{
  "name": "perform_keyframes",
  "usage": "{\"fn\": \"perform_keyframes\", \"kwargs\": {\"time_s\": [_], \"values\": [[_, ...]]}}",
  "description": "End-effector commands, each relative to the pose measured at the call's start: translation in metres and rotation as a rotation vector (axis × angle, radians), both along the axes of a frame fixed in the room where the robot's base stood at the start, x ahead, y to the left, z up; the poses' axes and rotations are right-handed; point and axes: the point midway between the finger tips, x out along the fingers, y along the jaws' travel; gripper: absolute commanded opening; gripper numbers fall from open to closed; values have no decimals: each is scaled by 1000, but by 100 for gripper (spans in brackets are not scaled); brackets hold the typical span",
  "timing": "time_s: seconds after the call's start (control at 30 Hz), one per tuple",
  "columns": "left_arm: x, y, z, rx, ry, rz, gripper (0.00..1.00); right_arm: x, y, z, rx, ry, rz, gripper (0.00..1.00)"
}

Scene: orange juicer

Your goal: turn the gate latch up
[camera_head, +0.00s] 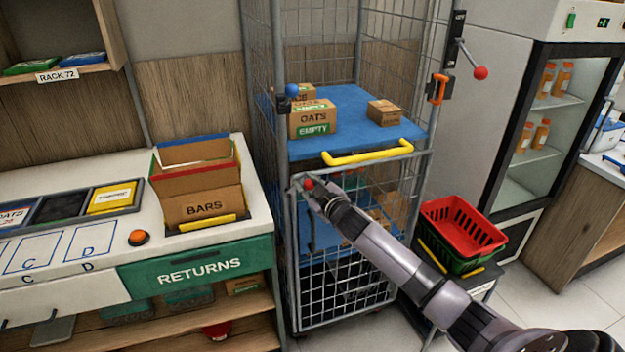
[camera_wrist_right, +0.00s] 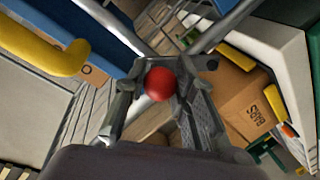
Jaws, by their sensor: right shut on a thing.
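The roll cage (camera_head: 283,215) stands in the middle of the head view, with a wire gate (camera_head: 345,285) across its lower front. A red ball knob (camera_head: 308,184), which looks like the gate latch's, is at the gate's upper left corner. My right gripper (camera_head: 306,187) is shut around this knob. In the wrist view the red knob (camera_wrist_right: 160,84) sits between the two fingers of my right gripper (camera_wrist_right: 162,88). The latch's lever is mostly hidden, so its angle is unclear. My left gripper is not in view.
A blue shelf (camera_head: 355,120) with a yellow handle (camera_head: 367,153) lies above the gate and carries an OATS box (camera_head: 313,118). Another red-knobbed lever (camera_head: 480,73) and an orange handle (camera_head: 438,89) are at upper right. A red basket (camera_head: 463,225) stands right of the cage.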

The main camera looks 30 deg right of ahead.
Motion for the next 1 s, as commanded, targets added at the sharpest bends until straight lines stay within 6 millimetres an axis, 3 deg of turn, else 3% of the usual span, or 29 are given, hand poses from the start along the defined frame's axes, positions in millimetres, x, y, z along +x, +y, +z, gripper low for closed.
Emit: {"fn": "perform_keyframes", "kwargs": {"time_s": [0.03, 0.4, 1.0], "values": [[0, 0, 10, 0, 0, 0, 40, 1, 3, 8, -44, 10, 1, 0], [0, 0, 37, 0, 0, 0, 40, 6, 24, 19, -383, 92, 1, 0], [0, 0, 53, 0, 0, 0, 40, 12, 49, 22, -758, 181, 1, 0]]}}
